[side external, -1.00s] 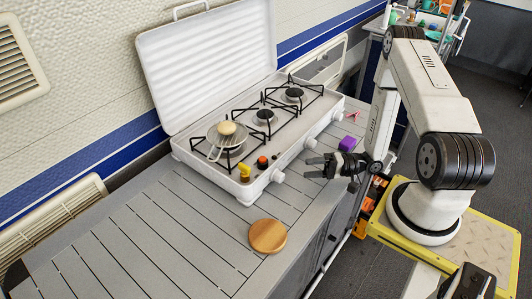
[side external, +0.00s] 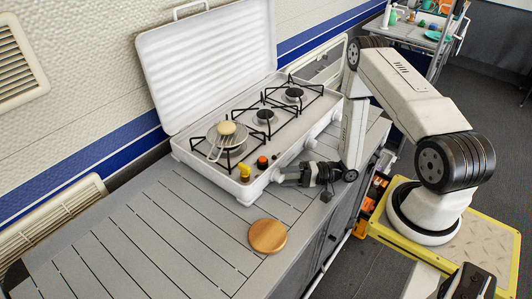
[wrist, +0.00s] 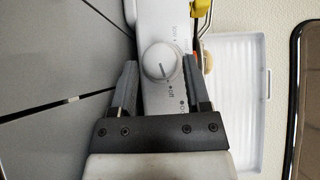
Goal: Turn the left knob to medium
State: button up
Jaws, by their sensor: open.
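The left knob (wrist: 156,60) is round and white on the stove's front face. In the wrist view it sits between the two fingers of my gripper (wrist: 160,70), with a dark line on its face pointing towards the "off" print. My gripper is open, its fingers on either side of the knob; I cannot tell whether they touch it. In the side view my gripper (side external: 285,176) is at the front left of the white camp stove (side external: 247,192) and largely hides the knob.
A pan with a pale round item (side external: 226,128) stands on the left burner. A yellow object (side external: 244,171) and an orange-red one (side external: 262,161) are on the stove's left end. A round wooden board (side external: 267,236) lies on the grey counter (side external: 170,240), clear to its left.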

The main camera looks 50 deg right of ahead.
jog(key=shift+w+a, duration=0.2)
grip_shut()
